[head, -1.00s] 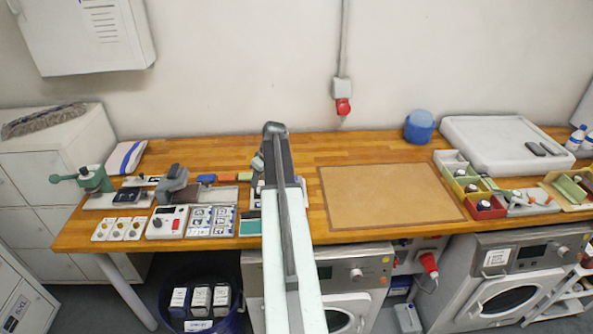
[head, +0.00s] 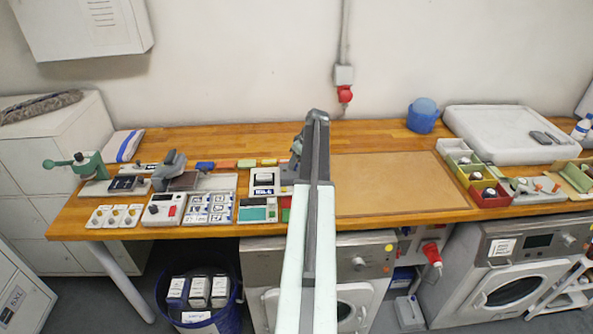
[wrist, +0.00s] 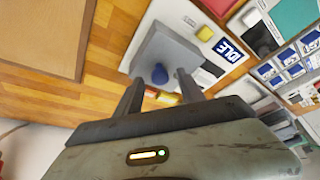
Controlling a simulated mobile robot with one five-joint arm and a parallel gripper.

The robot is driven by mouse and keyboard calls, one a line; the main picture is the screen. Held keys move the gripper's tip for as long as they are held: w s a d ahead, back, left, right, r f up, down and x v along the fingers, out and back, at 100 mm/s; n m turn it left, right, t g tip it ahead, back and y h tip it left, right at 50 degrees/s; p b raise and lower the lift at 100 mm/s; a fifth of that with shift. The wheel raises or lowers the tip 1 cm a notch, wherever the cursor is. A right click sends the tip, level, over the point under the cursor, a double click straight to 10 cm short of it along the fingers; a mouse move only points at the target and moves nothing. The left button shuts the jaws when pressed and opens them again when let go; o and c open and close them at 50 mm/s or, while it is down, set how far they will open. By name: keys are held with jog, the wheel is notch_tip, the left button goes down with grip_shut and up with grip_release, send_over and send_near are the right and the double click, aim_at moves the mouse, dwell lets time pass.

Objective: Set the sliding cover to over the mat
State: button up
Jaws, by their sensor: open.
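In the wrist view, a grey block with a blue knob (wrist: 160,74) sits on a white unit labelled IDLE (wrist: 229,50); the block (wrist: 178,50) looks like the sliding cover, though I cannot be sure. My gripper (wrist: 158,86) is open, its two fingers on either side of the knob, with no clear contact. The IDLE unit also shows in the head view (head: 264,182), partly behind my arm; my gripper is hidden there. A flat tan board (head: 390,185), perhaps the mat, lies right of my arm. A small dark brown pad (head: 183,181) lies at the left.
A blue tub (head: 422,116), a white tray (head: 500,140) and coloured bins (head: 470,175) are at the right. The back strip of wood is mostly clear.

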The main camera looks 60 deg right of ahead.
jog(key=shift+w+f, duration=0.15)
jog(key=shift+f, duration=0.05)
grip_shut()
dwell(1.3)
